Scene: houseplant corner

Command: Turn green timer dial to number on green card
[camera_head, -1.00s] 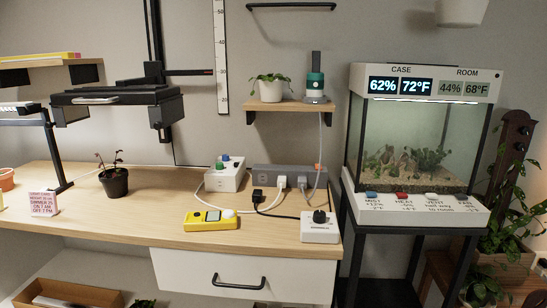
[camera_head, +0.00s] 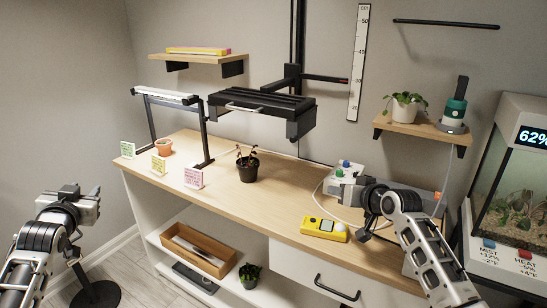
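The timer box (camera_head: 344,183) is white and stands on the bench, partly hidden by my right arm. Its green dial (camera_head: 340,173) sits in front of a blue dial (camera_head: 346,163); the dial's setting is too small to read. The green card (camera_head: 128,150) stands upright at the bench's far left end; its text is too small to read. My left gripper (camera_head: 88,200) is at the lower left, off the bench and well apart from card and dial. My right gripper (camera_head: 367,212) is over the bench close to the timer box, seen small and dark. Neither gripper's opening is clear.
A yellow card (camera_head: 159,165) and pink card (camera_head: 194,179) stand near a terracotta pot (camera_head: 164,146). A black pot (camera_head: 248,171) and a yellow meter (camera_head: 324,229) are on the bench. A black lamp (camera_head: 262,105) hangs above. The glass case (camera_head: 512,190) is at right.

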